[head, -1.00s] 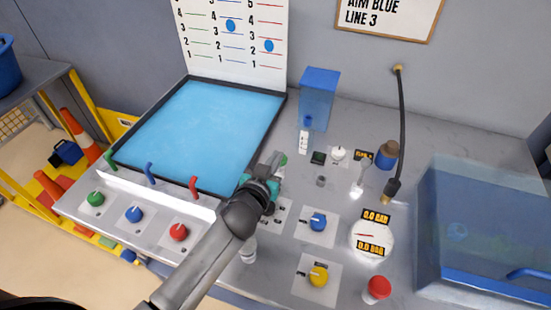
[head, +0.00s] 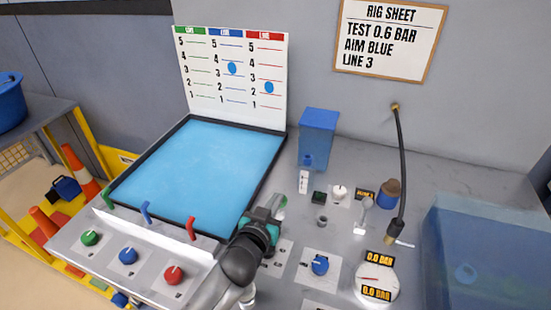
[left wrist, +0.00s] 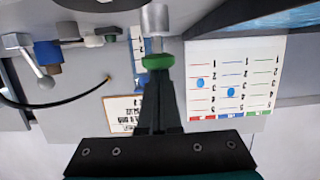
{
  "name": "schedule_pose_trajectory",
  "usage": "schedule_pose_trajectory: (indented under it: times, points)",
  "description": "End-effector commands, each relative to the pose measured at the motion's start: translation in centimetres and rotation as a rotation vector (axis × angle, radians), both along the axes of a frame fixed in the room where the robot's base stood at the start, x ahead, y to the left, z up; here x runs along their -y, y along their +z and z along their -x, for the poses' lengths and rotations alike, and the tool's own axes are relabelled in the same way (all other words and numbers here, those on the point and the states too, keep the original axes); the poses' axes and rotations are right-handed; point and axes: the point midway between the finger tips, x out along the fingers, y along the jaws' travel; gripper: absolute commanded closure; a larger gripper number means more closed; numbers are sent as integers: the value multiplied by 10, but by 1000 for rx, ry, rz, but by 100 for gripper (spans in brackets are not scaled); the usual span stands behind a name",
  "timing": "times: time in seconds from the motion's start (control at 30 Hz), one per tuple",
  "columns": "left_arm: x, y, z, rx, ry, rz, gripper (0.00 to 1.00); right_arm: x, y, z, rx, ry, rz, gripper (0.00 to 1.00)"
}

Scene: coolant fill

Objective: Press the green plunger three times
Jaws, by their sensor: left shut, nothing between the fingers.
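The green plunger (left wrist: 158,62) shows in the left wrist view as a green collar on a silver cylinder. In the head view its green end (head: 282,200) is mostly hidden by my left gripper (head: 277,203). The fingers of my left gripper are closed together and empty (left wrist: 159,78). Their tips line up with the plunger's green end and are right at it. I cannot tell whether they touch. My right gripper is not in view.
A blue tray (head: 253,205) lies left, with green, blue and red knobs in front. A round gauge (head: 370,301), a blue knob (head: 320,265) and a clear blue tank (head: 475,245) stand right. A rig sheet (head: 434,52) hangs on the wall.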

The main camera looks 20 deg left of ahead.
Motion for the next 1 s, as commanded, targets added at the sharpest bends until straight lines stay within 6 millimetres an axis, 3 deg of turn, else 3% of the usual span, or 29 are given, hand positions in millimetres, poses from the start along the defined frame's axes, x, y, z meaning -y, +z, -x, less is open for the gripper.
schedule_pose_trajectory:
  times: [0.3,0.6,0.8,1.0]
  points:
    - [0,84,-1,8,-2,1,100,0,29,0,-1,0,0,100]
    - [0,152,-1,10,-1,2,100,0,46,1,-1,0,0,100]
    - [0,177,-1,9,-2,2,100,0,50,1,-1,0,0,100]
    - [0,183,-1,6,-1,0,100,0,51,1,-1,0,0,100]
